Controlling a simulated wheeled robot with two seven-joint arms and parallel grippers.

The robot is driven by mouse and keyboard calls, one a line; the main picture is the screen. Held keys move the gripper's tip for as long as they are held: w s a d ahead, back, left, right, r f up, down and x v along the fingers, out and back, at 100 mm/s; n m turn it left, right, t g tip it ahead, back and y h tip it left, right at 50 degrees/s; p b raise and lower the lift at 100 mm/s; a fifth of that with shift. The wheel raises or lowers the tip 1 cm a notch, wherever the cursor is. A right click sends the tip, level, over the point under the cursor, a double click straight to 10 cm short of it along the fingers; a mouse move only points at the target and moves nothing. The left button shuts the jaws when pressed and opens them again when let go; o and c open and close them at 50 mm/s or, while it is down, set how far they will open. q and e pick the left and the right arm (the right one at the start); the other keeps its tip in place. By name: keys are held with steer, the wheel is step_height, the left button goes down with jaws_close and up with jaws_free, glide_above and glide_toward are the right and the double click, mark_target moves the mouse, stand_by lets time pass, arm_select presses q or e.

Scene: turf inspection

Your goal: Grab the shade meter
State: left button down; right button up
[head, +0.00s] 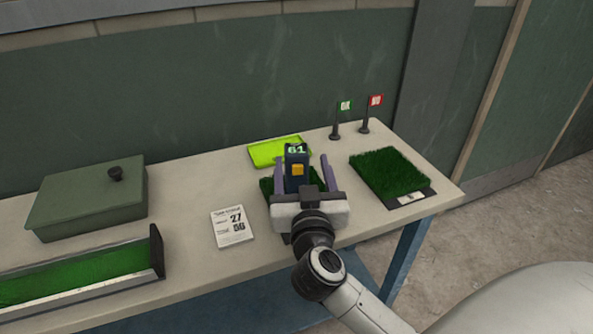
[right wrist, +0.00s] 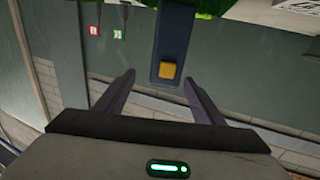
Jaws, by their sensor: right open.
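The shade meter (head: 296,158) is a dark blue upright device with a lit "61" display and a yellow button. It appears to stand on a green turf patch (head: 266,186), mostly hidden by my gripper. My right gripper (head: 303,160) is open, its two purple fingers reaching along either side of the meter. In the right wrist view the meter (right wrist: 174,40) lies ahead, between and beyond the open fingertips (right wrist: 160,77), with visible gaps. My left gripper is not in view.
A lime tray (head: 270,152) lies behind the meter. A turf sample (head: 388,172) is at right, with green (head: 345,105) and red (head: 375,100) flags behind. A printed card (head: 233,227), green lidded box (head: 90,200) and turf trough (head: 85,270) are left. The table's front edge is near.

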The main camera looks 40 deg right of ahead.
mark_target(295, 143)
steer(key=x, duration=0.6)
steer(key=b+x, duration=0.1)
steer(key=x, duration=0.2)
steer(key=shift+w+a+f, duration=0.1)
steer(key=shift+w+a, duration=0.1)
steer(key=shift+a, duration=0.15)
steer(key=c, duration=1.2)
steer(key=shift+c, duration=1)
